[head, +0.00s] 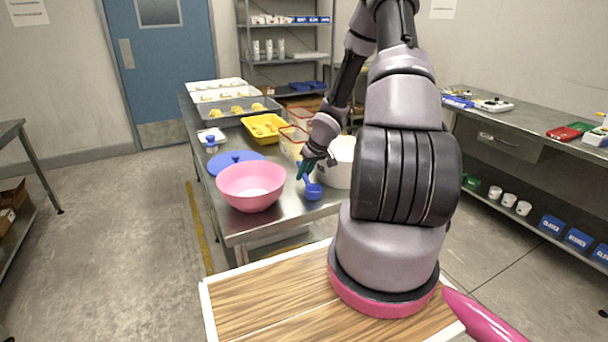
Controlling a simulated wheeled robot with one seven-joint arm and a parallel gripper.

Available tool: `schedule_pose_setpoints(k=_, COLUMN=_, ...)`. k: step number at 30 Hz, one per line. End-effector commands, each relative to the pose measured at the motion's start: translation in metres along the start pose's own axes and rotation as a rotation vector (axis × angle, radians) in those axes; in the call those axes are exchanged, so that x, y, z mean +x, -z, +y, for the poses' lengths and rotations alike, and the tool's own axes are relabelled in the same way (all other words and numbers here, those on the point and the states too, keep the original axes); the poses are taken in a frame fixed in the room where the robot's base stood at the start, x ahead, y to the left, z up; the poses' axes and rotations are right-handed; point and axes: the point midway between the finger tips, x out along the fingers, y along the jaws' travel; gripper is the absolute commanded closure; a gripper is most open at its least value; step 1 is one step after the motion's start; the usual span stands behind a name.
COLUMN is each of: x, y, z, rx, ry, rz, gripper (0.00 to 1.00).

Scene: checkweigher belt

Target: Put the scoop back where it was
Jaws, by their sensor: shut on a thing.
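A blue scoop (313,190) shows in the head view near the front end of the steel table, its bowl end low and its handle running up to my gripper. My gripper (308,168) points down and is shut on the scoop's handle. A pink bowl (250,183) with white contents stands just left of the scoop. A white tub (342,165) stands just right of it, partly hidden by my arm. I cannot tell whether the scoop touches the table top.
A blue round lid (234,162) lies behind the pink bowl. A yellow tray (264,128) and a grey tray (235,112) with yellow items lie farther back. Clear bins with red rims (293,140) stand beside my forearm. The table's front corner (262,225) is bare.

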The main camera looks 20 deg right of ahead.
Motion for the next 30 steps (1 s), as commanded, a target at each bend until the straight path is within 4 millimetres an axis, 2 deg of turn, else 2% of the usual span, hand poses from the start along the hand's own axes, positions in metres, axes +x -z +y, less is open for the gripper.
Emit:
schedule_pose_setpoints(k=4, x=0.002, y=-0.001, z=0.0, rx=-0.001, ry=0.0, rz=-0.001, gripper=1.0)
schedule_pose_setpoints(k=5, x=0.003, y=-0.001, z=0.001, rx=0.0, ry=0.0, rz=-0.001, gripper=0.74)
schedule_pose_setpoints(k=6, x=0.002, y=-0.001, z=0.001, rx=0.0, ry=0.0, rz=-0.001, gripper=0.59)
schedule_pose_setpoints(k=7, x=0.002, y=-0.001, z=0.001, rx=0.0, ry=0.0, rz=-0.001, gripper=0.48)
schedule_pose_setpoints(k=20, x=-0.004, y=0.001, z=0.0, rx=0.001, ry=0.0, rz=0.002, gripper=0.48)
schedule_pose_setpoints(k=23, x=-0.013, y=0.001, z=0.001, rx=0.004, ry=0.0, rz=0.002, gripper=0.48)
schedule_pose_setpoints(k=30, x=-0.049, y=0.0, z=0.002, rx=0.007, ry=0.0, rz=0.003, gripper=0.48)
